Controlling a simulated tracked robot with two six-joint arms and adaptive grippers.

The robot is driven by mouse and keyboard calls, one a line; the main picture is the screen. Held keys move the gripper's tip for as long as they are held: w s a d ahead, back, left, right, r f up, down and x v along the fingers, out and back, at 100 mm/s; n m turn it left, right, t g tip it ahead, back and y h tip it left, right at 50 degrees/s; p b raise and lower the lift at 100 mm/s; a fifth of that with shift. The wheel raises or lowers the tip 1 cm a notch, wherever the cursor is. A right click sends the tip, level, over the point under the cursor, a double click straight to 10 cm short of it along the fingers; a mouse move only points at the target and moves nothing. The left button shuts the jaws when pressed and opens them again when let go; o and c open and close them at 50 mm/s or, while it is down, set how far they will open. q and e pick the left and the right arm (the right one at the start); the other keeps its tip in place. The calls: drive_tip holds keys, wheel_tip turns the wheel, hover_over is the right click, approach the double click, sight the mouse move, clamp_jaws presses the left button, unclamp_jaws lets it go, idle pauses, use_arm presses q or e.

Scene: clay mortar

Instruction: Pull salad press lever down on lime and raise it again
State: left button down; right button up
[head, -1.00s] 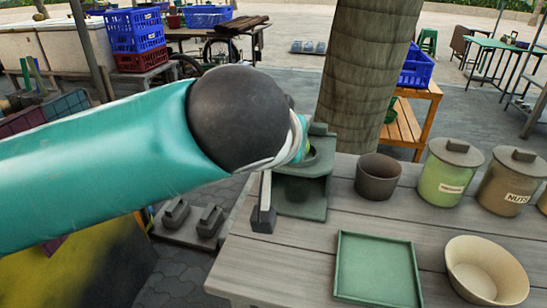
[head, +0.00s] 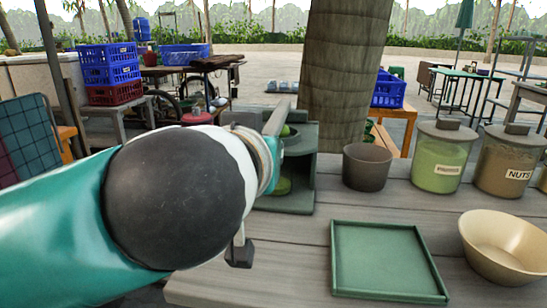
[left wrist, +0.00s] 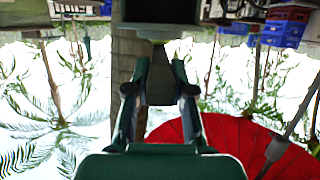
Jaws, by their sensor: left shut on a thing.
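The dark grey-green salad press (head: 302,165) stands on the table, partly hidden behind my left arm. A green lime (head: 286,131) shows at its top, and another green thing (head: 283,186) lies low inside it. A grey bar, seemingly the press lever (head: 277,118), slants up beside the lime. My left gripper is hidden behind its own arm in the head view. In the left wrist view, my left gripper (left wrist: 160,78) is shut on a dark grey bar (left wrist: 160,88), seemingly the lever. My right gripper is out of view.
A dark cup (head: 367,168), a green jar (head: 438,160) and a nuts jar (head: 507,165) stand right of the press. A green square tray (head: 385,260) and a cream bowl (head: 503,245) are in front. A tree trunk (head: 342,70) rises behind the table.

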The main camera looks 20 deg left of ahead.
use_arm(q)
drive_tip(key=shift+d+f, duration=0.1)
drive_tip(key=shift+f, duration=0.25)
drive_tip(key=c, duration=1)
unclamp_jaws()
drive_tip(key=shift+w, duration=0.1)
drive_tip(key=shift+r, duration=0.1)
drive_tip(key=shift+r, duration=4.9)
